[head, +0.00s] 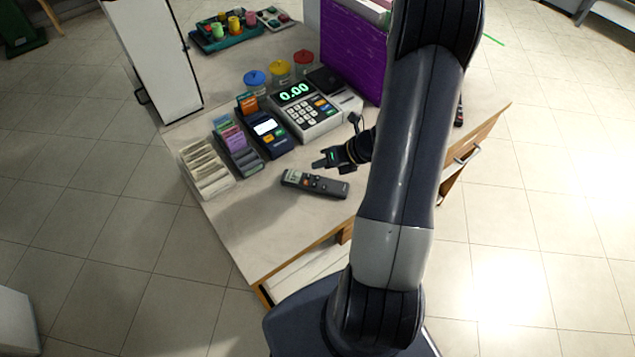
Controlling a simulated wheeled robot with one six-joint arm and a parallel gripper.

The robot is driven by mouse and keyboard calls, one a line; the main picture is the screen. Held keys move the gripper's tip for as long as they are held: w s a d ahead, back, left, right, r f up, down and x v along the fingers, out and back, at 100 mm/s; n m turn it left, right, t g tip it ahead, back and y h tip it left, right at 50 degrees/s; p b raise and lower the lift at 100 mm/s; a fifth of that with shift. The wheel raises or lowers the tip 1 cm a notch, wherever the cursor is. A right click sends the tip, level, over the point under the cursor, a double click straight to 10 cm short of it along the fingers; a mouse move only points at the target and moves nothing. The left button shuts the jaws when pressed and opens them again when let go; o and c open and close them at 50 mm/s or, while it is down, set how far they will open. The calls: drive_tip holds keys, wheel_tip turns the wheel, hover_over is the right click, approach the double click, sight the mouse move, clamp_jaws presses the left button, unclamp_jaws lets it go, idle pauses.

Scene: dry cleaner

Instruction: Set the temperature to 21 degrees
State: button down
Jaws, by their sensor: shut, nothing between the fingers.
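A dark remote control (316,184) with a small display at its left end and grey and orange buttons lies flat on the counter (260,220), near the front edge. The digits on its display are too small to read. My gripper (319,163) is shut and empty. It appears just behind the remote in the picture, pointing left; I cannot tell its exact height above the counter. My arm comes in from the right and hides part of the counter.
Behind the gripper stand a cash register (305,112) showing 0.00 and a card terminal (268,134). A tag holder (235,148) and a cream rack (206,168) stand to the left. Jars with coloured lids (279,68) and a purple crate (345,50) are farther back. The counter front left is clear.

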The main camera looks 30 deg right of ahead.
drive_tip(key=shift+f+b, duration=0.65)
drive_tip(key=shift+f, duration=0.65)
idle(0.9)
drive_tip(key=shift+f+b, duration=0.35)
drive_tip(key=shift+f, duration=0.05)
drive_tip(key=shift+f, duration=0.35)
idle(0.5)
drive_tip(key=shift+r, duration=0.15)
drive_tip(key=shift+r+p, duration=0.45)
drive_tip(key=shift+r, duration=0.2)
wheel_tip(320, 180, up, 5)
drive_tip(key=p, duration=0.4)
drive_tip(key=shift+p, duration=0.3)
